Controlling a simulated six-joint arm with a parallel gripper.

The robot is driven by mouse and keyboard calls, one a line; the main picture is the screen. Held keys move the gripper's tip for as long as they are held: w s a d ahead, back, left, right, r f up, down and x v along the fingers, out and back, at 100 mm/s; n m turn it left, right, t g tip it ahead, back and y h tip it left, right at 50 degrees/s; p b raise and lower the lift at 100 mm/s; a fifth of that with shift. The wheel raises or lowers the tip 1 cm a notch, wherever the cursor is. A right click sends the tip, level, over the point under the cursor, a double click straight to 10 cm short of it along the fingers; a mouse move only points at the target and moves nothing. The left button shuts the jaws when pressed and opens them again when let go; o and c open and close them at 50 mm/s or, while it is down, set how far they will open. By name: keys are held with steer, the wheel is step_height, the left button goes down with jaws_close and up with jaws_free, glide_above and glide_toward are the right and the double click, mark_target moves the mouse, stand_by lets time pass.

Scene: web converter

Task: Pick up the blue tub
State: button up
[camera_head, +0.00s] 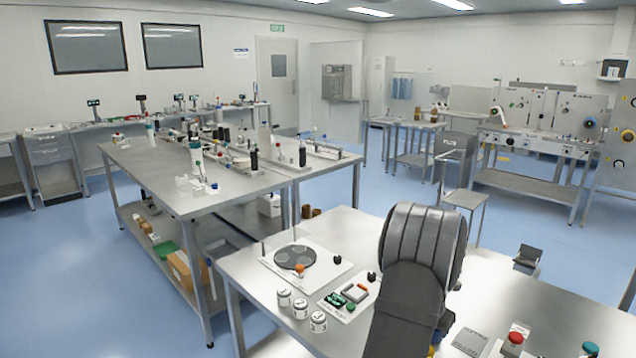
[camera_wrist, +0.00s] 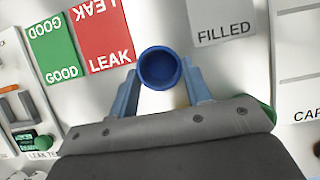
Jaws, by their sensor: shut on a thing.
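The blue tub (camera_wrist: 160,70) is seen from above in the wrist view, round, open at the top and empty-looking inside. My gripper (camera_wrist: 161,77) has its two blue-grey fingers on either side of the tub, shut on it. The tub's lower part is hidden, and I cannot tell whether it touches the table. In the head view my dark arm covers this spot.
A green GOOD card (camera_wrist: 50,52) and a red LEAK card (camera_wrist: 104,38) lie left of the tub. A grey FILLED card (camera_wrist: 222,20) lies right. White jars (camera_head: 300,308) and a plate with a dark disc (camera_head: 296,257) stand on the near table (camera_head: 243,277).

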steer(key=shift+r, duration=2.7)
steer(key=shift+a, duration=0.1)
